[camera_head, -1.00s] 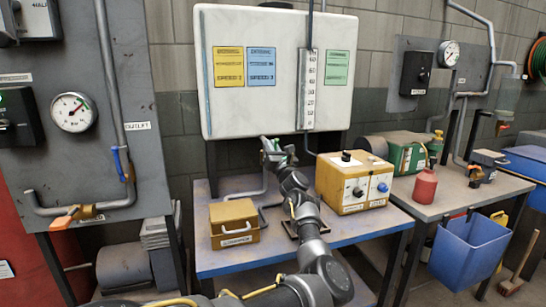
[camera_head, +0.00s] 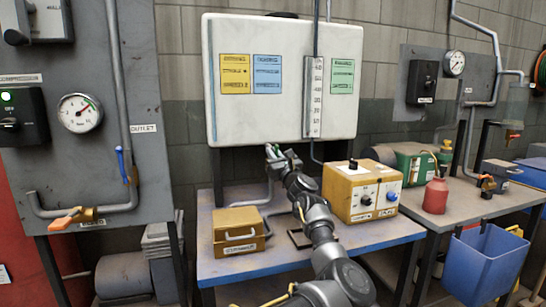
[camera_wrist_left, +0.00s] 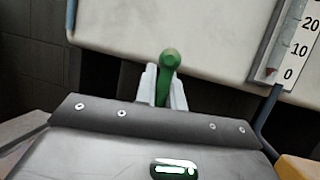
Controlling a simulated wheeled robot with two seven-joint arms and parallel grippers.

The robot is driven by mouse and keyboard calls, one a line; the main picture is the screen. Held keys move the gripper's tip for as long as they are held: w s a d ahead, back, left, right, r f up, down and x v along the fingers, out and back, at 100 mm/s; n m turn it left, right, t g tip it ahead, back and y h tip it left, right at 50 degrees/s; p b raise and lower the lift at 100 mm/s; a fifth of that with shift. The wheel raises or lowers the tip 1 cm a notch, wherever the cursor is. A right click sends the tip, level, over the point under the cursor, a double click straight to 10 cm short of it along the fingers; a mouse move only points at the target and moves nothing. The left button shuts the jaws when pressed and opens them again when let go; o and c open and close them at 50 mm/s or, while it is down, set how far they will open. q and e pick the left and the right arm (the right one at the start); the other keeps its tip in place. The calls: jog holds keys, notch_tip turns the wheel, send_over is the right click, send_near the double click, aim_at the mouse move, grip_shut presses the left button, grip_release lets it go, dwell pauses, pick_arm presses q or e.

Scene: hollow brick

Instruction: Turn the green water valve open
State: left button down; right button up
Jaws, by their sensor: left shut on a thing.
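The green valve handle (camera_wrist_left: 169,62) stands upright between the fingers of my left gripper (camera_wrist_left: 165,85) in the left wrist view. The fingers are shut on it, below its rounded top. In the head view, my left gripper (camera_head: 277,153) is just under the lower edge of the white tank (camera_head: 285,125), and only a bit of green shows at the fingertips. The valve's body and the pipe joint are hidden behind the gripper. My right gripper is not in view.
A yellow control box (camera_head: 362,190) stands right of my arm on the blue-edged table (camera_head: 215,270). A small yellow case (camera_head: 238,230) is on the left. A grey panel (camera_head: 90,140) with a gauge, blue lever and orange lever is farther left.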

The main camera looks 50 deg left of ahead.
pick_arm(q)
jog(key=shift+w+d, duration=0.1)
jog(key=shift+d, duration=0.05)
